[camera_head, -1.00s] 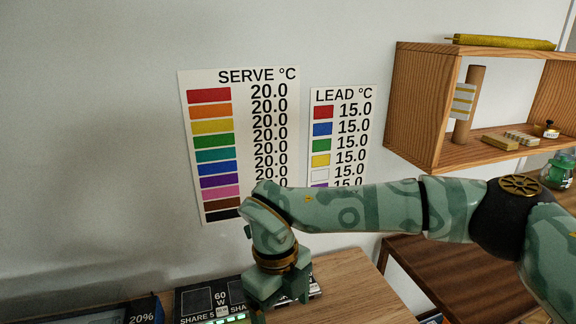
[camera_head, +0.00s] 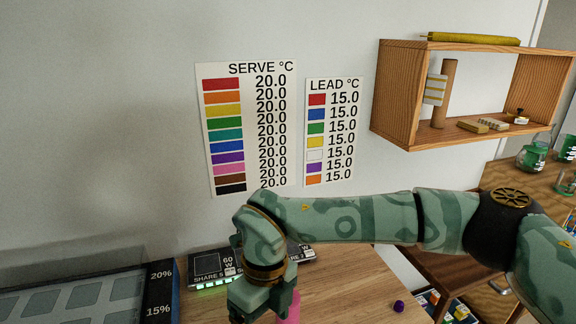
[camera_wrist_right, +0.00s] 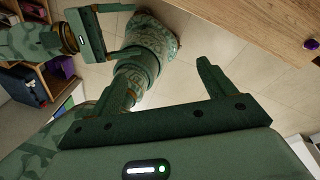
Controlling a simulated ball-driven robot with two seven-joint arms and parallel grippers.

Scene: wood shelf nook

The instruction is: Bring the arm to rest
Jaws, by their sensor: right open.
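My right arm comes in from the right in the head view, green with a camouflage pattern, and bends down at the wrist. The right gripper (camera_head: 264,308) hangs low over the wooden table (camera_head: 345,290), its tips near or past the lower edge. In the right wrist view my right gripper (camera_wrist_right: 150,85) is open, and I see nothing held between its fingers. A pink object (camera_head: 290,308) shows beside it in the head view; I cannot tell if they touch.
A dark device with lit green marks (camera_head: 213,283) and a tray with percent labels (camera_head: 160,295) lie left of the gripper. A small purple item (camera_head: 399,306) sits on the table. A wooden wall shelf (camera_head: 398,95) is upper right, wall charts (camera_head: 203,130) behind.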

